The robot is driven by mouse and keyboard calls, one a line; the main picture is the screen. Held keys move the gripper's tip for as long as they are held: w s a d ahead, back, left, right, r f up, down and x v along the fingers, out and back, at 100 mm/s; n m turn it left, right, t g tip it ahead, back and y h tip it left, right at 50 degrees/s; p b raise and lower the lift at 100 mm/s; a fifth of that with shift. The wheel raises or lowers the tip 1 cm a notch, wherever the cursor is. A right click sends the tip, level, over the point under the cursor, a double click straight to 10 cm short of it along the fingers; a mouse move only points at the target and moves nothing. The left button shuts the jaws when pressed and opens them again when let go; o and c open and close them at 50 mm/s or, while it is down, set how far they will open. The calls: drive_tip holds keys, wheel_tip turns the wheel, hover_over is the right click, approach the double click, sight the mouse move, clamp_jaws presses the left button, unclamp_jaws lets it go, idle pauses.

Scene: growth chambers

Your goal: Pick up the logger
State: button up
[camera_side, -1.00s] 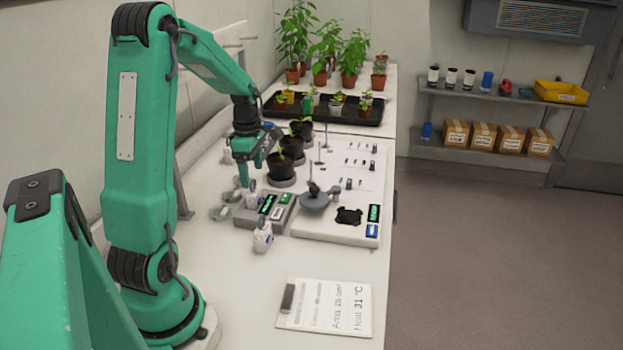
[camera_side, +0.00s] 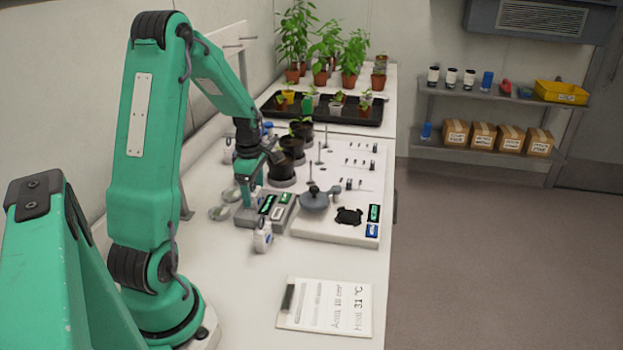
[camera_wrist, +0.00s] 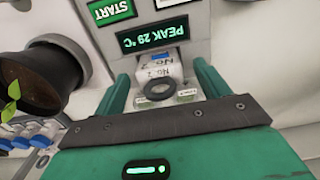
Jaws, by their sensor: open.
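In the wrist view a small white block marked No. 2, which I take to be the logger (camera_wrist: 152,72), has a dark ring (camera_wrist: 160,90) on its near end. It sits against a grey unit (camera_wrist: 192,22) with a lit PEAK 29 °C display. My gripper (camera_wrist: 161,70) is open, with one green finger on each side of the block. Contact between fingers and block cannot be made out. In the side view my gripper (camera_side: 251,198) is low at the left end of the grey unit (camera_side: 278,218). It hides the block there.
A dark plant pot (camera_wrist: 42,75) stands close on the left in the wrist view. In the side view a white tagged item (camera_side: 263,238) stands in front of the unit, clear dishes (camera_side: 220,213) lie left, and a white board (camera_side: 330,234) with instruments lies right.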

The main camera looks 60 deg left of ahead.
drive_tip(key=shift+f, duration=0.95)
drive_tip(key=c, duration=1.2)
drive_tip(key=shift+r, duration=0.15)
drive_tip(key=shift+r, duration=0.85)
wheel_tip(320, 180, up, 2)
drive_tip(key=shift+w+r, duration=0.1)
drive_tip(key=shift+r, duration=0.15)
drive_tip(key=d+r, duration=0.2)
drive_tip(key=d, duration=0.1)
drive_tip(key=w+d+r, duration=0.1)
drive_tip(key=d+r, duration=0.1)
drive_tip(key=d, duration=0.2)
drive_tip(key=w+d+r, duration=0.1)
drive_tip(key=d+r, duration=0.1)
drive_tip(key=d, duration=0.2)
drive_tip(key=shift+w+d+r, duration=0.15)
drive_tip(key=shift+d+r, duration=0.05)
drive_tip(key=shift+r, duration=0.1)
